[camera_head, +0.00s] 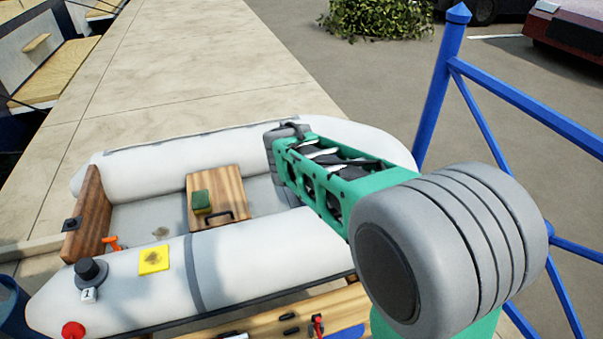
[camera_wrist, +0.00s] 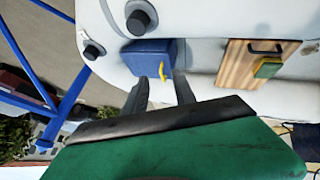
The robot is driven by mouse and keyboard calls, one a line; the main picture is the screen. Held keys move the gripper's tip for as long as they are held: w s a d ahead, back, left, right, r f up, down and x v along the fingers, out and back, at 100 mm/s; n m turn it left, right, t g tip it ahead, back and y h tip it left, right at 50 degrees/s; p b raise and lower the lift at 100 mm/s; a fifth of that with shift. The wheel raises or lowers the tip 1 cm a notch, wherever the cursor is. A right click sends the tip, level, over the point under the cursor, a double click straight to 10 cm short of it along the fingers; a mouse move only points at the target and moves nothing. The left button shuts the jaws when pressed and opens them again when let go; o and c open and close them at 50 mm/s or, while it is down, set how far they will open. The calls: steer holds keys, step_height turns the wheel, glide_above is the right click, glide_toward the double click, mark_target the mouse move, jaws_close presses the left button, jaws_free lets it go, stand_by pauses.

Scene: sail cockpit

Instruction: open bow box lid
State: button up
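A blue box (camera_wrist: 146,58) sits in the bow of the pale inflatable boat, with a yellow handle (camera_wrist: 163,84) on its near side in the wrist view. The box lid looks shut. My gripper (camera_wrist: 171,80) shows two dark fingers set apart, with nothing clearly held between them. In the head view my arm hides the box and the gripper.
A wooden board (camera_head: 230,190) with a black handle carries a green and yellow sponge (camera_head: 201,201). The inflatable tube (camera_head: 262,250) runs along the near side. A blue railing (camera_head: 436,90) stands at the right. Bare stone paving lies behind the boat.

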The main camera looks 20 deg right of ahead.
steer(key=w+d+f+n+t+h+b, duration=0.2)
steer(key=w+f+n+t+h+b, duration=0.15)
steer(key=w+f, duration=0.65)
steer(key=w+d+f+n+t+h+b, duration=0.25)
steer(key=w+f+h+b, duration=0.2)
steer(key=w+f, duration=0.55)
steer(key=shift+n+g, duration=0.3)
steer(key=x, duration=0.2)
steer(key=r+x, duration=0.1)
steer(key=x, duration=0.2)
steer(key=w+b+x, duration=0.1)
steer(key=x, duration=0.2)
steer(key=shift+a+r, duration=0.25)
steer(key=shift+a, duration=0.1)
jaws_close()
